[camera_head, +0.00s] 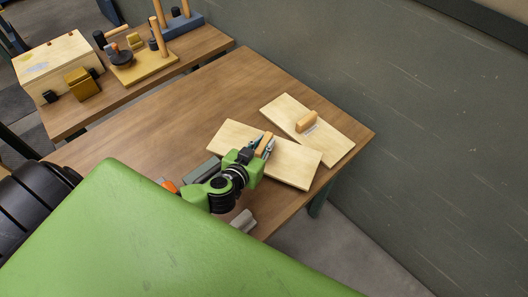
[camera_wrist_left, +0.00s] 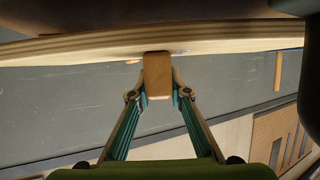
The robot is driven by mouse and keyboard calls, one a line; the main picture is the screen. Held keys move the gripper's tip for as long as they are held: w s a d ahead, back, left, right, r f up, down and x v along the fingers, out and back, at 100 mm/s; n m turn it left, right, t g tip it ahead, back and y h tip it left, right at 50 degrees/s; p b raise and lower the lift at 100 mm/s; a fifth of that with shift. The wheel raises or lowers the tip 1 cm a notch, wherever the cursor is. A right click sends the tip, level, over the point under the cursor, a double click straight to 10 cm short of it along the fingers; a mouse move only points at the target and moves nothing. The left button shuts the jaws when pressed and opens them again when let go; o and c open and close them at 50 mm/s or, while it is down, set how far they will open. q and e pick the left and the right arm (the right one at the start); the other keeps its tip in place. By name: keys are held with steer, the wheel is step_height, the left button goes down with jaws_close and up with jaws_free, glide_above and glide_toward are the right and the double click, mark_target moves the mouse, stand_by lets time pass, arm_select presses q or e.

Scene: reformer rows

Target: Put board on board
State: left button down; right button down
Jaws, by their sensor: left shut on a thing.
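Two pale wooden boards, each with a small wooden block handle, show at the right end of the brown table in the head view. My left gripper (camera_head: 265,146) is shut on the handle (camera_head: 264,144) of the nearer board (camera_head: 295,167). The farther board (camera_head: 328,136) has its handle (camera_head: 306,121) free. The nearer board's far edge overlaps the farther board in the picture; I cannot tell whether they touch. In the left wrist view the fingertips (camera_wrist_left: 158,97) pinch the handle (camera_wrist_left: 157,75), and the held board (camera_wrist_left: 80,45) shows edge-on. My right gripper is not in view.
The brown table (camera_head: 150,125) is clear at its middle and far left. A grey-green block (camera_head: 202,168) and a grey piece (camera_head: 243,220) lie near my left arm. A second table holds a wooden box (camera_head: 55,65) and a peg stand (camera_head: 145,68). A dark wall (camera_head: 400,80) runs behind.

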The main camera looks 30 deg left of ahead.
arm_select(q)
step_height(320, 180, down, 3)
steer(key=shift+f+b, duration=0.15)
steer(key=shift+b, duration=0.25)
steer(key=shift+s+f, duration=0.15)
steer(key=shift+f, duration=0.15)
steer(key=c, duration=1.9)
jaws_free()
steer(key=shift+f, duration=0.15)
steer(key=shift+r, duration=0.2)
steer(key=v, duration=1.1)
steer(key=shift+s+r, duration=0.15)
steer(key=shift+s, duration=0.25)
